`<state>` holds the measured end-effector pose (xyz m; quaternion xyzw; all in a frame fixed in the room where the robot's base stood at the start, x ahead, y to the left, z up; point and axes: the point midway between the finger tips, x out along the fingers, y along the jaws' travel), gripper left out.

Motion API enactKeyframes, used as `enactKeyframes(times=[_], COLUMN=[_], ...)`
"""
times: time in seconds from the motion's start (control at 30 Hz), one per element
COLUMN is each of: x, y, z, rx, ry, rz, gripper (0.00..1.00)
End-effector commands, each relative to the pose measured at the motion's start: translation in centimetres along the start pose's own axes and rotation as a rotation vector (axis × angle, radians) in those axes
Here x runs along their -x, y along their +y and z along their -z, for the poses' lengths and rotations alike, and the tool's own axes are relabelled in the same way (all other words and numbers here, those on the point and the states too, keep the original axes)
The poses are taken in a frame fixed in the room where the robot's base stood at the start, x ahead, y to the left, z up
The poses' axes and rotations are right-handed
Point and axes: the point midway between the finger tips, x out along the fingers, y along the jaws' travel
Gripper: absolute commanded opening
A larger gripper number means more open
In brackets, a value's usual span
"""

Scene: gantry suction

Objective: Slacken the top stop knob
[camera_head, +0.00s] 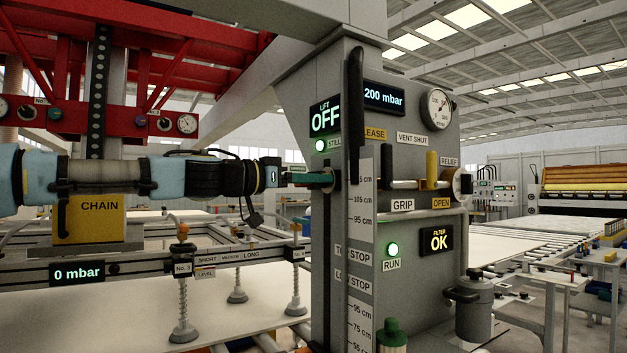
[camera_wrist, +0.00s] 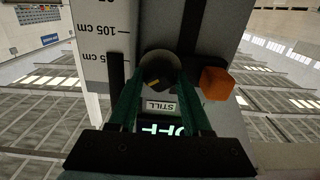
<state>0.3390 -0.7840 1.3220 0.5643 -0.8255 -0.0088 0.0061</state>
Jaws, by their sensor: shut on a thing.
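The top stop knob (camera_wrist: 160,70) is a dark round knob with a small yellow mark, in the upper middle of the wrist view. It sits on the grey column beside the centimetre scale (camera_wrist: 103,35). My gripper (camera_wrist: 161,92) has its green fingers on either side of the knob and is shut on it. In the head view my gripper (camera_head: 318,180) reaches in from the left to the column's slotted face, below the STILL lamp (camera_head: 320,145). The fingers mostly hide the knob there.
The lift display (camera_head: 325,118) reads OFF, and the column display (camera_head: 384,97) reads 200 mbar. A long black handle (camera_head: 355,100) stands close right of my gripper. An orange block (camera_wrist: 217,83) is beside the knob in the wrist view. A green-capped part (camera_head: 392,332) is lower down.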

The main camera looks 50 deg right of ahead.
Motion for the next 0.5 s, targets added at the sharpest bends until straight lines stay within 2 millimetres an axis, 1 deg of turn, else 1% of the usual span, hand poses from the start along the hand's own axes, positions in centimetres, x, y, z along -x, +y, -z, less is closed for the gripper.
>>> enactKeyframes(times=[0.03,0.3,0.5], x=[0.00,0.01,0.01], y=[0.01,0.01,0.00], z=[0.00,0.00,-0.04], rx=[0.000,0.000,0.006], ry=[0.000,0.000,0.000], rz=[0.000,0.000,0.000], gripper=[0.29,0.00,0.00])
